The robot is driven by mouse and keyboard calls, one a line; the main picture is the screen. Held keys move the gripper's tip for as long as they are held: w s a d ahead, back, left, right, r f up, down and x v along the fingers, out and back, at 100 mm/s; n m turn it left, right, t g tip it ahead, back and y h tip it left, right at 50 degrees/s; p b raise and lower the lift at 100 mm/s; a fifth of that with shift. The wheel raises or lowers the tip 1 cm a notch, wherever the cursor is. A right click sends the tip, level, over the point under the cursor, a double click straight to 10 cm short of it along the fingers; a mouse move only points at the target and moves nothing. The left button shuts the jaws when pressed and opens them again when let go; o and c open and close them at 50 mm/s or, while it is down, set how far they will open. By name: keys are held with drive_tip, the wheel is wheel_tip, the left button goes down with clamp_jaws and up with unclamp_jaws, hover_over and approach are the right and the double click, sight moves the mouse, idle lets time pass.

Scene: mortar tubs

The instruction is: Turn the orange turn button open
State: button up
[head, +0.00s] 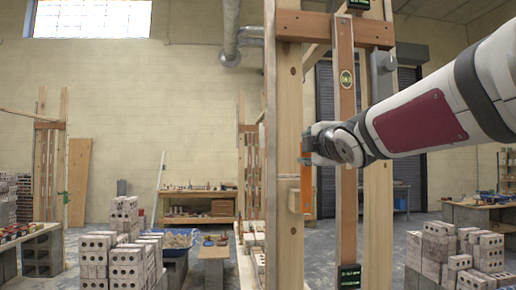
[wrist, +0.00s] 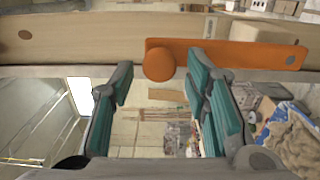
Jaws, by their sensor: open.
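The orange turn button (head: 306,188) is a long narrow plate, hanging upright beside the light wooden post (head: 289,120) in the head view. In the wrist view the orange turn button (wrist: 240,54) lies lengthwise along a wooden beam, with a round knob (wrist: 158,62) at its left end. My gripper (head: 312,146) is at the upper part of the button in the head view, hiding some of it. In the wrist view my gripper (wrist: 157,84) is open, its teal-padded fingers on either side of the knob. I cannot tell whether either finger touches it.
A wooden upright with a spirit level (head: 346,110) stands right of the post. A small wooden block (head: 294,201) sits beside the button's lower part. Stacked grey blocks (head: 125,262) stand at lower left, more blocks (head: 455,255) at lower right. A workbench (head: 200,193) stands behind.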

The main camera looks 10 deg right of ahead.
drive_tip(key=shift+d, duration=0.15)
drive_tip(key=s, duration=1.2)
idle(0.3)
drive_tip(key=s+d+f+m+g+h, duration=0.1)
drive_tip(key=s+f+m+g, duration=0.3)
drive_tip(key=f, duration=0.5)
drive_tip(key=s+d+f+m+g+h, duration=0.1)
drive_tip(key=s+f+m+g, duration=0.1)
drive_tip(key=s+f+m, duration=0.55)
drive_tip(key=s+a+f+m+g+y, duration=0.1)
drive_tip(key=s+f+m+g, duration=0.2)
drive_tip(key=s+f, duration=0.3)
drive_tip(key=s+a+f+m+g+y, duration=0.1)
drive_tip(key=s+a+f+m+g, duration=0.1)
drive_tip(key=s+f, duration=0.5)
wheel_tip(320, 180, down, 4)
drive_tip(key=shift+a+f+m+g, duration=0.25)
drive_tip(key=shift+m+g, duration=0.6)
drive_tip(key=shift+g, duration=0.35)
